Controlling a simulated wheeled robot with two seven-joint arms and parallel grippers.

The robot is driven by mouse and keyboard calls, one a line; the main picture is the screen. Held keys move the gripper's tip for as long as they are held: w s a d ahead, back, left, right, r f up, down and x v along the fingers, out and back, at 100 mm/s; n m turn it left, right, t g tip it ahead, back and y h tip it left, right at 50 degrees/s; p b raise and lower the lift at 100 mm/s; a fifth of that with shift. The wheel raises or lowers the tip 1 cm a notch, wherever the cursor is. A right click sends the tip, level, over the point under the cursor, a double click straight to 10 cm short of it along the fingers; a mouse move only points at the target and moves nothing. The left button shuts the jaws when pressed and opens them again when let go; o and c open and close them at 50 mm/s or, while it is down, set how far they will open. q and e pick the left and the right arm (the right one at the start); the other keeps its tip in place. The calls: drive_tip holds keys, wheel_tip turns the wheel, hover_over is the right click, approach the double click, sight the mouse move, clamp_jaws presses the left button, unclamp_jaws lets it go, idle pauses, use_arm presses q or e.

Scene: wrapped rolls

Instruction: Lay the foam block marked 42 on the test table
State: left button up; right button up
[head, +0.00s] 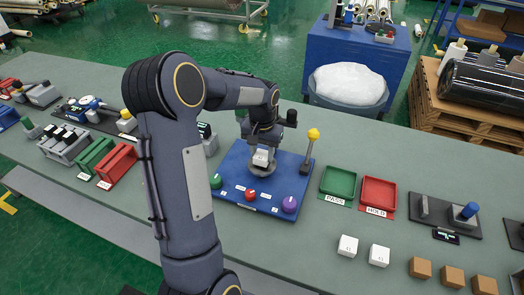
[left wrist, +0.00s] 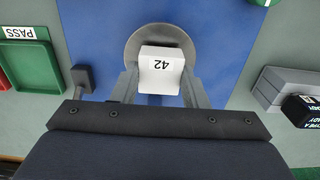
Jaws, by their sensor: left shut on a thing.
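The white foam block marked 42 (left wrist: 161,70) is between the fingers of my left gripper (left wrist: 160,88) in the left wrist view, its number upside down there. The gripper is shut on it. In the head view the block (head: 261,157) is over the grey round test table (head: 262,171), which sits on a blue board (head: 235,185). The disc also shows behind the block in the left wrist view (left wrist: 134,45). Whether the block touches the disc or hangs just above it, I cannot tell. My right gripper is not in view.
A yellow-topped post (head: 311,140) stands close right of the gripper. Green, red and purple knobs (head: 289,204) line the board's front. Green PASS (head: 338,181) and red HOLD (head: 379,193) trays lie to the right. Two white blocks (head: 348,246) and brown blocks (head: 420,268) sit in front.

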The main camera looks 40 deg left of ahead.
use_arm(q)
drive_tip(key=shift+f, duration=0.45)
drive_tip(key=o, duration=1)
drive_tip(key=shift+o, duration=0.2)
drive_tip(key=shift+r, duration=0.1)
wheel_tip(320, 180, up, 8)
drive_tip(key=shift+f+b, duration=0.15)
drive_tip(key=shift+b, duration=0.4)
